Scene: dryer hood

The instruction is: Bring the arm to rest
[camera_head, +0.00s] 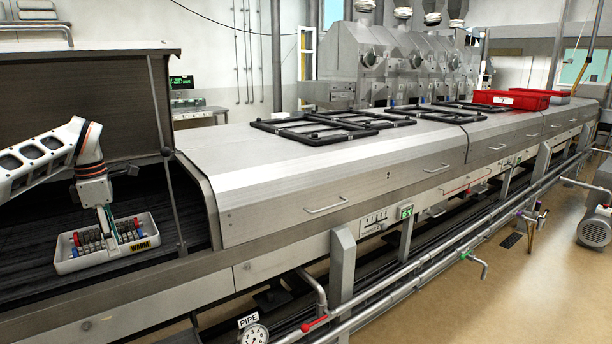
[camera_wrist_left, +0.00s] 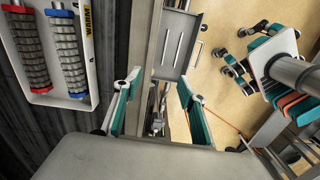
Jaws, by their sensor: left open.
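My left arm comes in from the left in the head view. Its gripper (camera_head: 109,228) points down in front of the white tray (camera_head: 72,266) and overlaps it in the picture. The tray carries a yellow "WARM" label and ribbed grey rollers with red and blue ends. In the left wrist view the gripper (camera_wrist_left: 158,98) has its teal-padded fingers spread with nothing between them. There the tray (camera_wrist_left: 88,52) lies to the upper left, apart from the fingers.
The tray sits on a dark belt (camera_head: 30,240) under the raised hood end (camera_head: 75,85). A post (camera_head: 172,165) stands right of the tray. The long metal hood (camera_head: 290,170) carries black frames (camera_head: 310,132) and red crates (camera_head: 512,98). Pipes run along the front; open floor lies right.

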